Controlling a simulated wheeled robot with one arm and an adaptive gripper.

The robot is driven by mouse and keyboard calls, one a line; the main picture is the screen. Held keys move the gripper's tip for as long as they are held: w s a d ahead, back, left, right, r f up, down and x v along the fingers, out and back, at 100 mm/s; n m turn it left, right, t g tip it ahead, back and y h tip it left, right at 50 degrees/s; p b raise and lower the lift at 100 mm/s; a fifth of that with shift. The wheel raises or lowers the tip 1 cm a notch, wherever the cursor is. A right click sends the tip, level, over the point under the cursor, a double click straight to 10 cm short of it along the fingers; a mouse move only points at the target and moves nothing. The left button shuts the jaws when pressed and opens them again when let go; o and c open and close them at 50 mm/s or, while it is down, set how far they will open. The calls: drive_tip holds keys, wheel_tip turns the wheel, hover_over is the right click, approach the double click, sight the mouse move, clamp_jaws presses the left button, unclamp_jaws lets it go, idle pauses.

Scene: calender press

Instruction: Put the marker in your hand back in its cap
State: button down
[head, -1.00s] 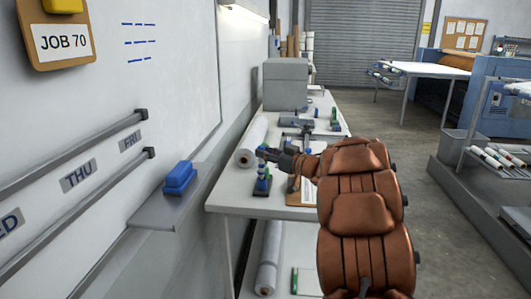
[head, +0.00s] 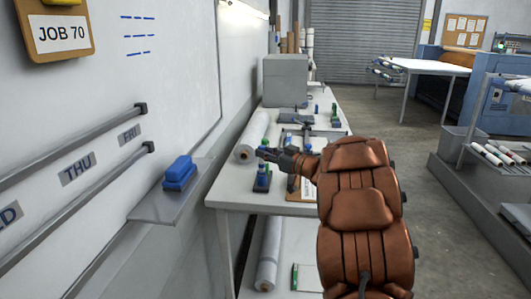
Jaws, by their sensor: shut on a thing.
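My gripper (head: 266,153) is at the near end of the bench, shut on the marker, of which only a small bluish bit shows at the fingertips. A small dark stand (head: 261,188) with an upright blue piece (head: 262,172), possibly the cap, is on the bench just below the fingers. I cannot tell whether the marker touches it. My brown arm and the fingers hide part of the marker and of the area right of the stand.
A white paper roll (head: 250,140) lies left of the gripper. Other small stands with blue and green pieces (head: 307,150) stand farther back. A grey box (head: 285,80) is at the rear. A blue eraser (head: 179,172) sits on the whiteboard ledge (head: 170,207).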

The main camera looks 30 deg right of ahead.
drive_tip(key=shift+f, duration=0.15)
drive_tip(key=c, duration=0.9)
unclamp_jaws()
drive_tip(key=shift+c, duration=0.2)
drive_tip(key=shift+s, duration=0.1)
drive_tip(key=v, duration=1.2)
